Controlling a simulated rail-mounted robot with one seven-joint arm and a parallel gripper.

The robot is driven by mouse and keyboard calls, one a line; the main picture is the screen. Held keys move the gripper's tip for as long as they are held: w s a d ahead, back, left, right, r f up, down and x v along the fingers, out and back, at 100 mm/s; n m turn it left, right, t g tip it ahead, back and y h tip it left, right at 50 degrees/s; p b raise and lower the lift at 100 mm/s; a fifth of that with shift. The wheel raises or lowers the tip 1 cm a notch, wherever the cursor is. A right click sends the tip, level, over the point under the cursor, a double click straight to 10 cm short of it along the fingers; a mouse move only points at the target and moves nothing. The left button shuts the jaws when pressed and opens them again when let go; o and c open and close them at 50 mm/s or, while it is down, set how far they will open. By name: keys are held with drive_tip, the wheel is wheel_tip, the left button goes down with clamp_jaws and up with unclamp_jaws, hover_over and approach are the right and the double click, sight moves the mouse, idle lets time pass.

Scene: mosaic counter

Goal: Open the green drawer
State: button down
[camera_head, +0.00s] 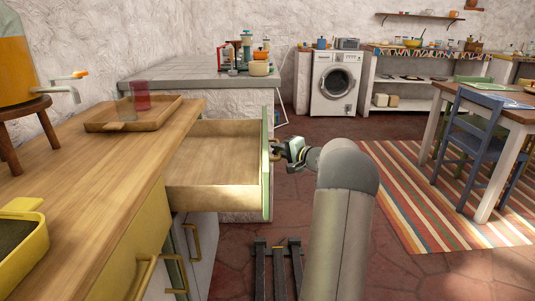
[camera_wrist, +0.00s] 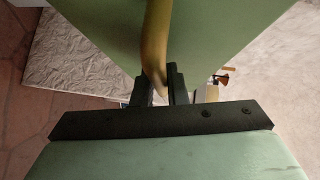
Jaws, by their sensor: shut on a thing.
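The green drawer (camera_head: 265,180) stands pulled far out from the counter, with its wooden inside showing empty. Its green front faces right in the head view and fills the top of the wrist view (camera_wrist: 215,40). My gripper (camera_head: 279,149) is at the outer face of the drawer front. In the wrist view its two black fingers (camera_wrist: 161,88) are shut on the brass handle (camera_wrist: 155,55), one on each side of the bar. The handle is partly hidden in the head view.
The wooden counter (camera_head: 110,170) carries a tray (camera_head: 170,108) with glasses, and a yellow container (camera_head: 25,240). Yellow and white fronts with handles lie below. Open floor and a striped rug (camera_head: 405,205) lie right of the drawer. A blue chair (camera_head: 485,135) stands by the table.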

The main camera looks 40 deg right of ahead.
drive_tip(key=shift+s+d, duration=0.15)
drive_tip(key=shift+d, duration=0.05)
drive_tip(key=c, duration=1.5)
unclamp_jaws()
drive_tip(key=shift+o, duration=0.2)
drive_tip(key=shift+s, duration=0.1)
drive_tip(key=s+d+r+p, duration=0.2)
drive_tip(key=s, duration=1.5)
drive_tip(key=shift+r+p, duration=0.2)
drive_tip(key=shift+p, duration=0.2)
